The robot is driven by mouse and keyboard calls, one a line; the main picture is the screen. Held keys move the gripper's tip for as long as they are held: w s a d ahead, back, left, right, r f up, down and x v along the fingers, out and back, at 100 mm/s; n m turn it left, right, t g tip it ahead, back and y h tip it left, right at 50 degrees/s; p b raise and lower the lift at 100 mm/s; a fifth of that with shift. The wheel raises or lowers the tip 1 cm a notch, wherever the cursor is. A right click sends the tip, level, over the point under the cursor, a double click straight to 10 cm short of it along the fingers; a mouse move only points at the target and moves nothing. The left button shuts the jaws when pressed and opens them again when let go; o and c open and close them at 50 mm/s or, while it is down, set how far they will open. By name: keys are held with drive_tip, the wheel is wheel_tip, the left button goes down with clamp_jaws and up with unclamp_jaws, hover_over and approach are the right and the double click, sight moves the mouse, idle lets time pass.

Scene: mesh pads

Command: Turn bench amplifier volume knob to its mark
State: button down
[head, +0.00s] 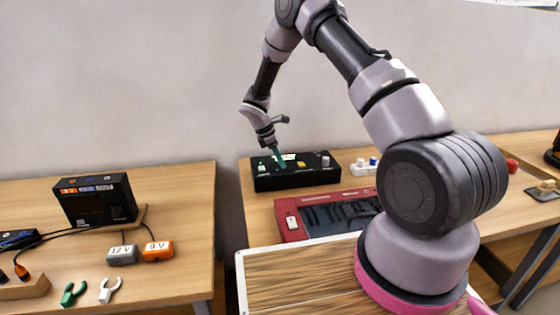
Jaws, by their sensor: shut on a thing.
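The bench amplifier appears to be the long black box (300,179) on the right-hand bench, against the wall. Its top carries small pale, yellow and dark parts, with a grey knob-like piece (325,161) near the right end. My gripper (279,162) points down at the left half of the box top, its slim teal fingers close together. It is shut on what seems to be the volume knob, which the fingers mostly hide. The mark and the knob's pointer are too small to make out.
A red-framed device (291,222) lies in front of the amplifier. A white block with knobs (362,167) stands to its right. On the left bench are a black power supply (95,201), grey and orange blocks, and two fork-shaped pieces. A gap separates the benches.

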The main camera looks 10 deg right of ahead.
drive_tip(key=m+g, duration=0.1)
drive_tip(key=m, duration=0.2)
drive_tip(key=m+g, duration=0.1)
drive_tip(key=m, duration=0.1)
drive_tip(key=shift+w+m, duration=0.2)
drive_tip(key=shift+m, duration=0.2)
drive_tip(key=m+g+y, duration=0.1)
drive_tip(key=m, duration=0.2)
drive_tip(key=m+y, duration=0.1)
drive_tip(key=m, duration=0.2)
drive_tip(key=shift+w+d+g, duration=0.1)
drive_tip(key=shift+d+g, duration=0.05)
drive_tip(key=shift+g, duration=0.25)
drive_tip(key=m+y, duration=0.1)
drive_tip(key=m, duration=0.2)
drive_tip(key=m+y, duration=0.1)
drive_tip(key=m, duration=0.2)
drive_tip(key=shift+d+m+g, duration=0.15)
drive_tip(key=shift+m+g, duration=0.15)
drive_tip(key=shift+g, duration=0.1)
drive_tip(key=m+y, duration=0.2)
drive_tip(key=m, duration=0.3)
drive_tip(key=shift+d, duration=0.15)
drive_tip(key=shift+m+t, duration=0.3)
drive_tip(key=shift+m, duration=0.1)
drive_tip(key=c, duration=0.6)
unclamp_jaws()
drive_tip(key=shift+y, duration=0.3)
drive_tip(key=shift+r, duration=0.1)
